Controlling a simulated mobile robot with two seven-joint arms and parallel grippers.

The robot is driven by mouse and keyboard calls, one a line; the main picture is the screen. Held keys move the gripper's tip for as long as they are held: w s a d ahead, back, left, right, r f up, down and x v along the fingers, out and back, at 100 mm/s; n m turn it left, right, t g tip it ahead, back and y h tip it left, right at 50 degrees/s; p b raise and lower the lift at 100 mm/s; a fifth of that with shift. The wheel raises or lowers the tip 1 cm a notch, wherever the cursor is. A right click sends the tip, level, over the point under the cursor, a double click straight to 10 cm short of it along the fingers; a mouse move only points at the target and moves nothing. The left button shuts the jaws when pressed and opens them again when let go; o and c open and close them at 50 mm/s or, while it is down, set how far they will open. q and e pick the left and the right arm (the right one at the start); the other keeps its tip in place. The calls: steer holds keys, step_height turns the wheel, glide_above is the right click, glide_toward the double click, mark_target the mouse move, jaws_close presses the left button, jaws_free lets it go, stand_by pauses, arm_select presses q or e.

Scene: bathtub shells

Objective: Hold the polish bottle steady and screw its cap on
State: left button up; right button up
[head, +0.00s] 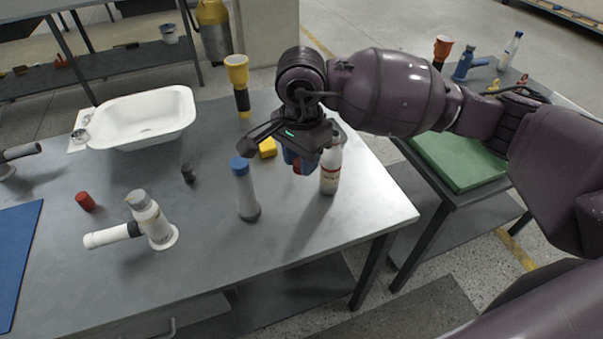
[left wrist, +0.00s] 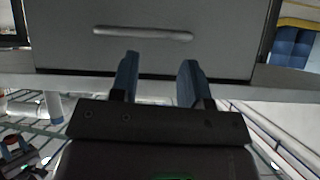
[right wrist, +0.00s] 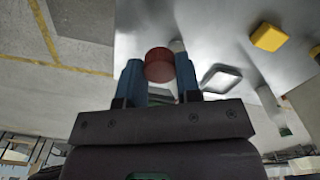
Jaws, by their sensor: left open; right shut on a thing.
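A white bottle with a red-marked label (head: 330,170), which looks like the polish bottle, stands upright near the table's right edge. Its top is partly hidden by my right arm. My right gripper (head: 298,163) is just left of the bottle, above the table. It is shut on a red cap, which shows clearly between the fingertips in the right wrist view (right wrist: 158,65). I cannot tell whether the cap touches the bottle. My left gripper (left wrist: 160,82) is open and empty, facing a grey drawer front with a handle; it is outside the head view.
A grey bottle with a blue top (head: 247,192) stands left of the white bottle. A yellow block (head: 268,147) and a yellow-and-black flashlight (head: 239,85) are behind. A white basin (head: 140,118), a white tool (head: 150,222) and a red cylinder (head: 86,202) are farther left. The front right table area is clear.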

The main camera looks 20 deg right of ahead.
steer(key=shift+r, duration=0.5)
steer(key=shift+d, duration=0.1)
steer(key=shift+s+d+f+n, duration=0.1)
steer(key=shift+d+f+n, duration=0.35)
steer(key=shift+n, duration=0.55)
steer(key=s+d+f+n, duration=0.1)
steer(key=d+f+n, duration=0.3)
steer(key=n, duration=0.6)
steer(key=shift+s+d, duration=0.15)
steer(key=shift+d, duration=0.45)
steer(key=shift+f, duration=0.1)
steer(key=shift+d, duration=0.15)
